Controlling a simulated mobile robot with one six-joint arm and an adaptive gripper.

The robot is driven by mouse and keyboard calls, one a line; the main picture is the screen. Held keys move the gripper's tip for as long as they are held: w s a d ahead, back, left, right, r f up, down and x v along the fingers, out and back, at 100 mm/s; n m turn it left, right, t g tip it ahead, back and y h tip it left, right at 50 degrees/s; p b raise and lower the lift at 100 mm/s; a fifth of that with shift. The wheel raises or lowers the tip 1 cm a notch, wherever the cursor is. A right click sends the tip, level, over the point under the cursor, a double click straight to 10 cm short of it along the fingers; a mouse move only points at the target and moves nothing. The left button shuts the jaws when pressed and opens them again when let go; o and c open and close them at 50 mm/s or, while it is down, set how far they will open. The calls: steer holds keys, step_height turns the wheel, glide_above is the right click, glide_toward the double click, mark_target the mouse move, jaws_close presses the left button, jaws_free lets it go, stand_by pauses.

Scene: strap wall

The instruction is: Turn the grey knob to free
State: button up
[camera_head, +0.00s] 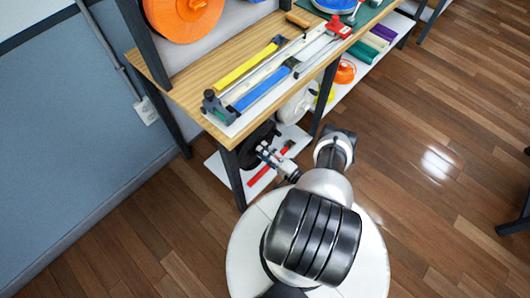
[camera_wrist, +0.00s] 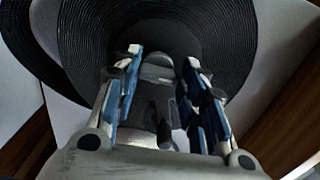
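My gripper (camera_head: 268,153) is low beside the front of the bench, at the lower shelf. In the wrist view my gripper (camera_wrist: 163,72) has its two blue-padded fingers apart. A grey rounded piece (camera_wrist: 156,73) shows between and beyond the fingers, in front of a large black ribbed disc (camera_wrist: 225,30). It may be the grey knob, but I cannot tell for certain, nor whether the fingers touch it. In the head view the black disc (camera_head: 252,150) is on the lower shelf, partly hidden by the bench and my gripper.
The wooden bench top (camera_head: 180,80) is above and left of my gripper, with dark legs (camera_head: 233,180) close by. It carries yellow and blue bars (camera_head: 262,88). A red strip (camera_head: 262,175) lies on the white lower shelf (camera_head: 218,167).

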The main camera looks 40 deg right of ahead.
steer(key=shift+o, duration=1.2)
steer(key=shift+f, duration=0.1)
steer(key=shift+s, duration=0.1)
steer(key=s, duration=1.1)
steer(key=shift+s+d, duration=0.4)
